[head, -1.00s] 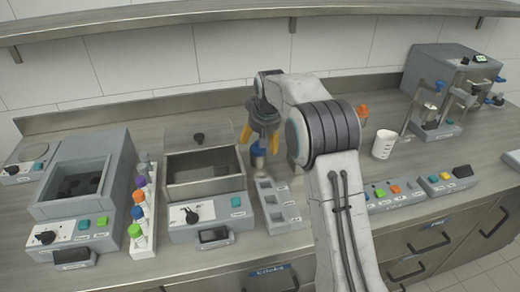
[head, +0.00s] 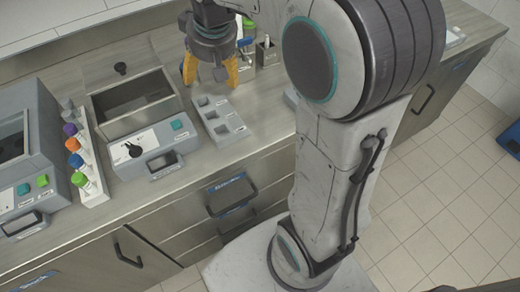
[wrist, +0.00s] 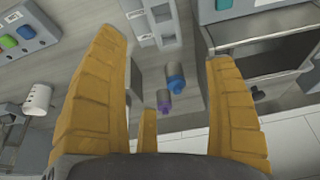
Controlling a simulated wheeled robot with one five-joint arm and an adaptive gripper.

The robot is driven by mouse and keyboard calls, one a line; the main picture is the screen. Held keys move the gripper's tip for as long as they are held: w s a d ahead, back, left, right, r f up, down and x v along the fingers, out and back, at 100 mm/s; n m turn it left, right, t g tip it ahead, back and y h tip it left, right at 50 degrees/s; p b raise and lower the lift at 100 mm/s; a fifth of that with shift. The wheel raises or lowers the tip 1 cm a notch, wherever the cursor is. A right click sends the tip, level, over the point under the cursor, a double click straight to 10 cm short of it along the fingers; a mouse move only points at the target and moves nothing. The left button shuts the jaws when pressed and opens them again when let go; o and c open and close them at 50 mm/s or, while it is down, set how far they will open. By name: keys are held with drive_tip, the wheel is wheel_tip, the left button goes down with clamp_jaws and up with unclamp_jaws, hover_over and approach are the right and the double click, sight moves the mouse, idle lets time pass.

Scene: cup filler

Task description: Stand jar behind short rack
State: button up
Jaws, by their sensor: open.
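A small grey jar with a blue cap (wrist: 175,80) stands on the steel counter in the wrist view, apart from the short rack. The short grey rack (head: 220,122) has three square openings and also shows at the top of the wrist view (wrist: 152,22). A purple-capped jar (wrist: 163,101) stands close to the blue-capped one. My gripper (head: 208,75) is open above the counter behind the rack, its yellow fingers spread wide. In the wrist view the jars appear between the fingers (wrist: 165,100), and nothing is gripped. In the head view my gripper and arm partly hide that area.
A long white rack (head: 92,180) holds several coloured-capped tubes at left. Beside it stands a grey machine with an open bin (head: 135,105) and a black knob. A white beaker (wrist: 38,98) shows in the wrist view. Free counter lies left of the jars there.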

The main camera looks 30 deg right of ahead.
drive_tip(key=s+f, duration=0.2)
drive_tip(key=s, duration=0.8)
drive_tip(key=s+f, duration=0.3)
drive_tip(key=s, duration=0.8)
drive_tip(key=shift+f+g, duration=0.3)
drive_tip(key=shift+g, duration=0.1)
wheel_tip(320, 180, up, 3)
drive_tip(key=p, duration=0.2)
drive_tip(key=shift+p, duration=0.4)
drive_tip(key=shift+c, duration=0.2)
